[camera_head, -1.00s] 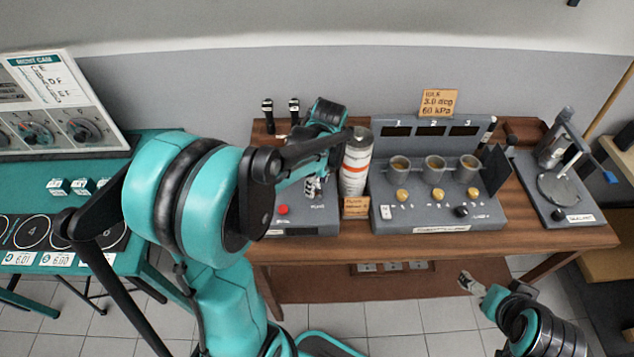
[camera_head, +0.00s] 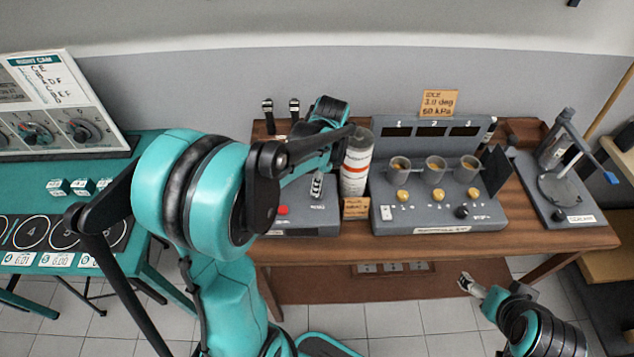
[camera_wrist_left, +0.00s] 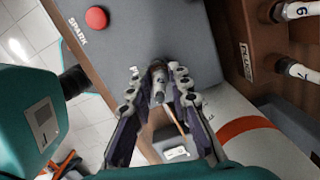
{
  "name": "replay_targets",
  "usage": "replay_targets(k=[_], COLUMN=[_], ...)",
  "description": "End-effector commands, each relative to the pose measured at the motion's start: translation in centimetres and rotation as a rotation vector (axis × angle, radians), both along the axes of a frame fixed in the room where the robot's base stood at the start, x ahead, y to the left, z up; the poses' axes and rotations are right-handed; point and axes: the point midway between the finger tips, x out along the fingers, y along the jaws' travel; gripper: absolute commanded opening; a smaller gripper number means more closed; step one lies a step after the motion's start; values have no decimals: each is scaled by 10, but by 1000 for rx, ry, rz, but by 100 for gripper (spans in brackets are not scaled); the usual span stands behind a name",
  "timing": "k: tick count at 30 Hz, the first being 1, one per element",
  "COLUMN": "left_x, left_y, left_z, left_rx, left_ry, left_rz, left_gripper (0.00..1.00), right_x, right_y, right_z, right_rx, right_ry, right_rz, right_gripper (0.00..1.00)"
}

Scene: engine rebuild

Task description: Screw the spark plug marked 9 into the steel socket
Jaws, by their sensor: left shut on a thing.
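My left gripper (camera_head: 317,184) is over the grey spark box (camera_head: 300,222). In the left wrist view my left gripper (camera_wrist_left: 161,90) is shut on a small grey cylindrical part, taken as the spark plug (camera_wrist_left: 158,77). The fingers stand on both sides of it. No number 9 can be read on it. The steel socket cannot be told apart here; the fingers and arm cover that part of the box. My right gripper (camera_head: 467,283) is at the lower right, away from the bench, and too small to read.
A red button (camera_head: 283,210) is on the box. A white canister with an orange band (camera_head: 355,165) stands close to the right of my left gripper. Plugs marked 6 (camera_wrist_left: 298,11) and 7 (camera_wrist_left: 292,53) stand in a wooden rack. A three-cup panel (camera_head: 440,211) stands farther right.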

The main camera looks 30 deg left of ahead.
Motion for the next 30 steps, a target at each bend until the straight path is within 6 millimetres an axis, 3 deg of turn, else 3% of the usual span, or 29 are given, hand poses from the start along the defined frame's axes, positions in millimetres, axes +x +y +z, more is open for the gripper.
replay_targets(k=[9, 14, 21, 30], left_x=[-1, 0, 0, 0], left_y=[0, 0, 0, 0], left_z=[0, 0, 0, 0], left_rx=[0, 0, 0, 0], left_ry=[0, 0, -1, 0], left_rz=[-353, -447, -747, -988], left_gripper=[0, 0, 0, 0], right_x=[0, 0, 0, 0], right_y=[0, 0, 0, 0], right_z=[0, 0, 0, 0], right_rx=[0, 0, 0, 0], right_ry=[0, 0, 0, 0], right_rz=[0, 0, 0, 0], right_gripper=[89, 89, 89, 89])
